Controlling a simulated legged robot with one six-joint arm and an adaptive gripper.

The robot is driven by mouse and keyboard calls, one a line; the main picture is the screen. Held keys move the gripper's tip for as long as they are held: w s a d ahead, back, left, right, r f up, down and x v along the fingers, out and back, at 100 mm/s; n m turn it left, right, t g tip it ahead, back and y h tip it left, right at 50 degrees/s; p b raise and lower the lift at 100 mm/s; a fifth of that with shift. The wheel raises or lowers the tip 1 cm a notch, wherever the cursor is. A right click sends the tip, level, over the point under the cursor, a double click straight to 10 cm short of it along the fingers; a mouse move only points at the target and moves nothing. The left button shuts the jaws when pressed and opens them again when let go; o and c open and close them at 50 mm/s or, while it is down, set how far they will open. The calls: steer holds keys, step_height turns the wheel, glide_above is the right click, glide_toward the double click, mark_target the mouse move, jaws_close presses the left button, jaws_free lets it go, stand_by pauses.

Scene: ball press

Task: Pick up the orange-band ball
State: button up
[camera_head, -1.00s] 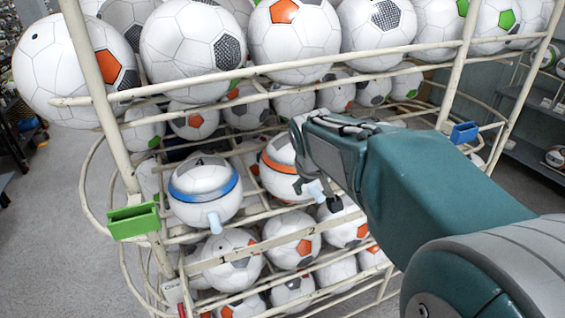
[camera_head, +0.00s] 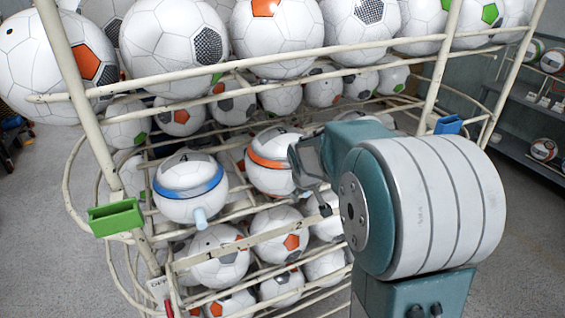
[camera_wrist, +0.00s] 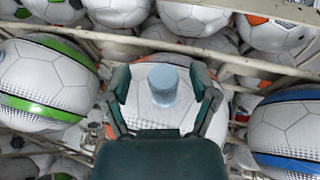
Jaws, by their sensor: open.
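The orange-band ball (camera_head: 268,165) is white with an orange stripe and rests on the middle rack level, right of the blue-band ball (camera_head: 188,187). My gripper (camera_head: 307,178) is beside its right side and hides part of it. In the wrist view the orange-band ball (camera_wrist: 150,112) is straight ahead, with a light blue knob (camera_wrist: 163,86) facing me. My open fingers (camera_wrist: 162,92) appear on both sides of the knob. I cannot tell whether they touch the ball. The blue-band ball (camera_wrist: 290,135) is at right and a green-band ball (camera_wrist: 45,82) at left there.
White rack bars (camera_head: 270,64) run above and below the middle level. Large soccer balls (camera_head: 275,35) fill the top level, and several more balls lie below. A green clip (camera_head: 115,217) is on the left post and a blue clip (camera_head: 447,124) at right. Floor is open at left.

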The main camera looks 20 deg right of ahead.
steer(key=shift+a, duration=0.15)
steer(key=shift+a, duration=0.1)
steer(key=shift+c, duration=0.9)
jaws_close()
